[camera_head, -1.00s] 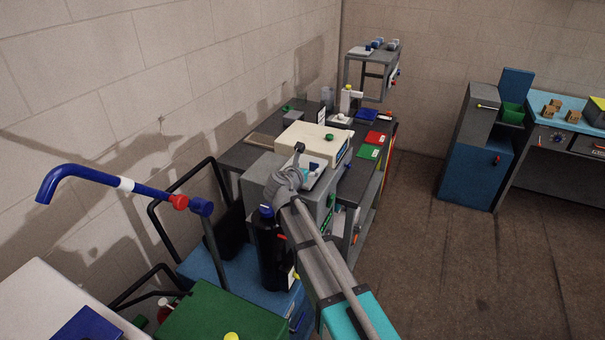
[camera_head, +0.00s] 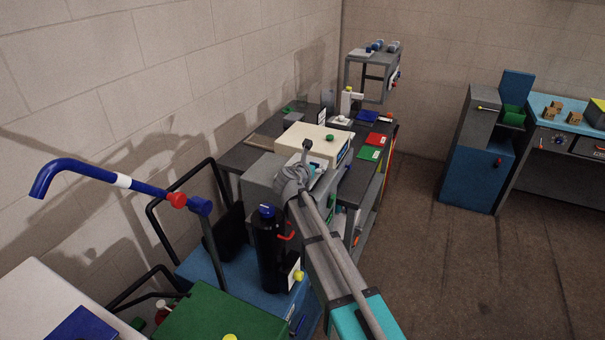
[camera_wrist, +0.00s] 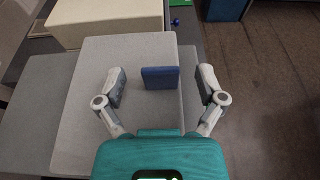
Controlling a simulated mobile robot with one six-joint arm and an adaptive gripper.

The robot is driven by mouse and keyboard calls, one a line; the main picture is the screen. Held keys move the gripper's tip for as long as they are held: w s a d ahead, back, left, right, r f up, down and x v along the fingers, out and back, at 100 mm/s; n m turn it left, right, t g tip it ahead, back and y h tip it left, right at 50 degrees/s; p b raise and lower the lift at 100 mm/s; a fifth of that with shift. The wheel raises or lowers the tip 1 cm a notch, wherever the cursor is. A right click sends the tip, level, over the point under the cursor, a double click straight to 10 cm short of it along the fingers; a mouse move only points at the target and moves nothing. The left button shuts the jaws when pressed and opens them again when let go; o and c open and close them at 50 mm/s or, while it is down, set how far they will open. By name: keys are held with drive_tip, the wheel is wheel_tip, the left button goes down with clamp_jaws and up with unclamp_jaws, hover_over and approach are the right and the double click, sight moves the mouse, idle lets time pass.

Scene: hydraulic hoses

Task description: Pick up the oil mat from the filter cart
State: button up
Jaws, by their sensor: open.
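A small dark blue flat piece (camera_wrist: 160,78), which looks like the oil mat, is on the grey box top (camera_wrist: 85,115) in the wrist view. The box belongs to the blue filter cart (camera_head: 225,262) and also shows in the head view (camera_head: 262,172). My gripper (camera_wrist: 161,75) is open, with one finger on each side of the blue piece and a gap to both. In the head view, my gripper (camera_head: 303,165) is over the box's right part and hides the blue piece there.
A black cylinder with a blue cap (camera_head: 268,250) stands on the cart, left of my arm. A cream box (camera_head: 312,142) sits just beyond the grey box. Black handle rails (camera_head: 157,225) and a blue curved pipe (camera_head: 90,170) are at left. The floor at right (camera_head: 440,260) is clear.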

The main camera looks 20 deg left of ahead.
drive_tip(key=shift+w+f, duration=0.1)
drive_tip(key=shift+w, duration=0.4)
clamp_jaws()
idle(0.4)
drive_tip(key=shift+r+p, duration=1)
drive_tip(key=shift+r, duration=0.05)
drive_tip(key=s+d+r+p, duration=0.2)
drive_tip(key=s+r+p, duration=0.3)
drive_tip(key=s, duration=0.1)
drive_tip(key=s+d+r+p, duration=0.2)
drive_tip(key=s+r+p, duration=0.4)
drive_tip(key=s, duration=0.1)
drive_tip(key=shift+s+d, duration=0.15)
drive_tip(key=shift+d, duration=0.25)
drive_tip(key=shift+f, duration=0.1)
